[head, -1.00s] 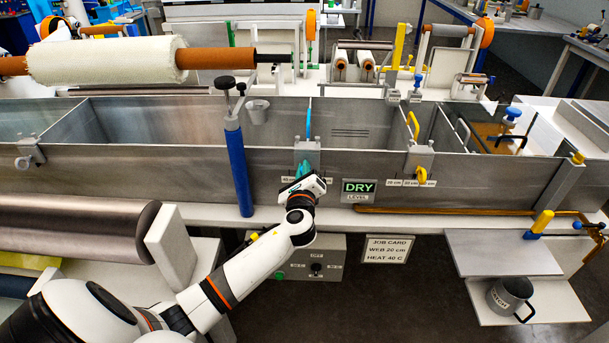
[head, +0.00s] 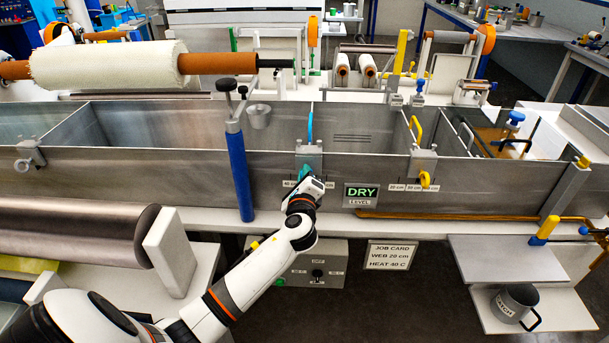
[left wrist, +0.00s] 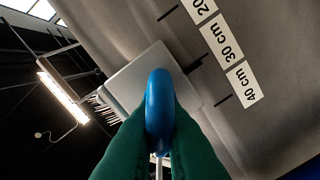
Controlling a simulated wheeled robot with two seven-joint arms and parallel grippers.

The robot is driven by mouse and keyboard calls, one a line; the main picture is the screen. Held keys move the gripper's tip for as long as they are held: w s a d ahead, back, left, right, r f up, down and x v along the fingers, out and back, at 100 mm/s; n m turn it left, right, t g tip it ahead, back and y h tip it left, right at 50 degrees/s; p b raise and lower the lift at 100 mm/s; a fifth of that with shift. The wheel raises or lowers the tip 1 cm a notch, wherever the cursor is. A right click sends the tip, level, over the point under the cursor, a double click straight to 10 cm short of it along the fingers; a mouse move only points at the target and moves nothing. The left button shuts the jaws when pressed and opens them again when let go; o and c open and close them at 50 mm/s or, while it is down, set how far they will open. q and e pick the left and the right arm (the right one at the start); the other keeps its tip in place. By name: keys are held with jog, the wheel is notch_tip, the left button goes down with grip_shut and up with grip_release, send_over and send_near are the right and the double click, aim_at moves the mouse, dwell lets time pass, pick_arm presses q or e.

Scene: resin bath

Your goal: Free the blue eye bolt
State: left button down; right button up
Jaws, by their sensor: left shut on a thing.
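The blue eye bolt (left wrist: 158,105) shows in the left wrist view as a blue ring between two green fingertips. My left gripper (left wrist: 158,130) is shut on it, one finger on each side. The bolt's thin metal shank shows below the ring, and a grey clamp block (left wrist: 140,85) lies behind it. In the head view my left gripper (head: 305,174) is at the front wall of the bath, just below the grey clamp (head: 309,157) with a blue handle (head: 309,127) above it. The gripper hides the eye bolt there. My right gripper is not in view.
A second clamp (head: 423,164) with a yellow eye bolt (head: 425,180) is to the right. A DRY level sign (head: 361,196) is beside my gripper. A blue post (head: 240,175) stands to the left. A grey mug (head: 515,303) stands on a lower shelf at right.

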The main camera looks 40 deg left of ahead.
pick_arm(q)
jog(key=c, duration=1.5)
grip_release()
jog(key=shift+c, duration=0.2)
jog(key=b+v, duration=0.2)
jog(key=v, duration=1)
